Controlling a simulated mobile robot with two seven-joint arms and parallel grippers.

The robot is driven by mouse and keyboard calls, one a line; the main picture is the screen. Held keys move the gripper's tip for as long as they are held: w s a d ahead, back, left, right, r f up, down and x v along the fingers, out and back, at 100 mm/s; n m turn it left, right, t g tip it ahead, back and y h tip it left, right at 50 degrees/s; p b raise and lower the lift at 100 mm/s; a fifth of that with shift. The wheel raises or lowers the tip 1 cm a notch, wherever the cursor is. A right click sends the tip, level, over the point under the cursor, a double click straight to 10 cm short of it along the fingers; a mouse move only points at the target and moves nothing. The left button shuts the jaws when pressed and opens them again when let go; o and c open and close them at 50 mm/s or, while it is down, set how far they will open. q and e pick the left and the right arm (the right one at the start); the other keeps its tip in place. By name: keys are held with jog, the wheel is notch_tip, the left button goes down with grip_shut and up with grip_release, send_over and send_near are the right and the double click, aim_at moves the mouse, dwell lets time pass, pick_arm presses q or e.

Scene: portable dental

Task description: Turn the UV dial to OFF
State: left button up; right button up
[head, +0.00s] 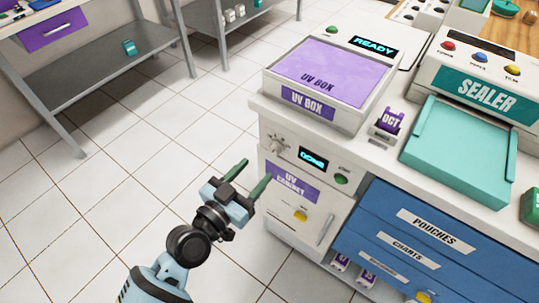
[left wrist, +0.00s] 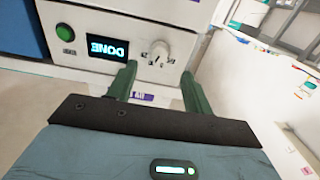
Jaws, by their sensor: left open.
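The UV cabinet (head: 297,210) is a white unit under the counter. Its pale dial (head: 278,143) sits at the upper left of the front, beside a display (head: 313,158) reading DONE. In the left wrist view the picture is turned over, and the dial (left wrist: 159,53) shows beside the display (left wrist: 108,47). My left gripper (head: 259,167) is open and empty in front of the cabinet, a little below the dial. Its green fingers (left wrist: 158,72) point toward the panel, one on either side of the dial's line, apparently short of it. The dial's setting is too small to read.
A green button (head: 341,179) is right of the display. Blue drawers (head: 425,250) stand to the right. The UV box (head: 325,85) is on the counter above. Tiled floor is clear at left.

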aim_at(272, 153)
pick_arm(q)
jog(key=x, duration=0.6)
jog(key=shift+w+d, duration=0.35)
jog(key=shift+w, duration=0.05)
pick_arm(e)
jog(key=shift+s+d+f, duration=0.15)
jog(key=shift+s+d, duration=0.05)
jog(key=shift+s, duration=0.25)
pick_arm(q)
jog(key=c, duration=1)
jog(key=shift+o, duration=0.2)
pick_arm(e)
jog(key=shift+w+a, duration=0.15)
jog(key=shift+w, duration=0.25)
